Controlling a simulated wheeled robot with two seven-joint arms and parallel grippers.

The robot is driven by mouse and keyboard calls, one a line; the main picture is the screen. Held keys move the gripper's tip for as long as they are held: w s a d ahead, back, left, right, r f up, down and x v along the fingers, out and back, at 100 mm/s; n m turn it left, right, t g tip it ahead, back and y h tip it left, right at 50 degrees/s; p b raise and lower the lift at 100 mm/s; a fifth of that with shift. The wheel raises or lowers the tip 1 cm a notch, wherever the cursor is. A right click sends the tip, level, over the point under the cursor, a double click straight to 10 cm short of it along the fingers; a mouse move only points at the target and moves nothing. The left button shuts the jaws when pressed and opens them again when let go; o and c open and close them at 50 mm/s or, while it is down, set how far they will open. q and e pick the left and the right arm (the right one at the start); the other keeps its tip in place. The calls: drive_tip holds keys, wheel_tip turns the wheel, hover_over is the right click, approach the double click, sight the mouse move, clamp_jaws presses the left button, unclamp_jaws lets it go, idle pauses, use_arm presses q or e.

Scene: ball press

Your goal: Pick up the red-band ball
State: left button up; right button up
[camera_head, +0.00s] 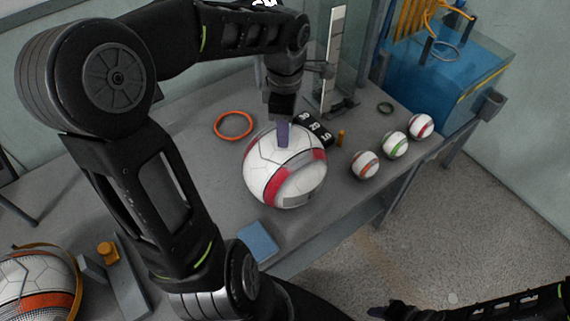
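A large white ball with red bands (270,183) rests on the grey table near the middle of the head view. A small white ball with a red band (421,125) sits near the table's right end. My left gripper (283,134) reaches down over the large ball, and a purple finger overlaps its top. Only one finger shows clearly, so I cannot tell whether it is open or touching the ball. My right gripper (392,311) is dark and partly cut off at the bottom edge, far from both balls.
Small green-band (394,145) and orange-band (365,165) balls line up beside the small red one. An orange ring (233,125), a blue pad (258,241) and a blue bin (440,75) stand around. Another ball (35,285) is at lower left.

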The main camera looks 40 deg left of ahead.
use_arm(q)
clamp_jaws()
idle(1.1)
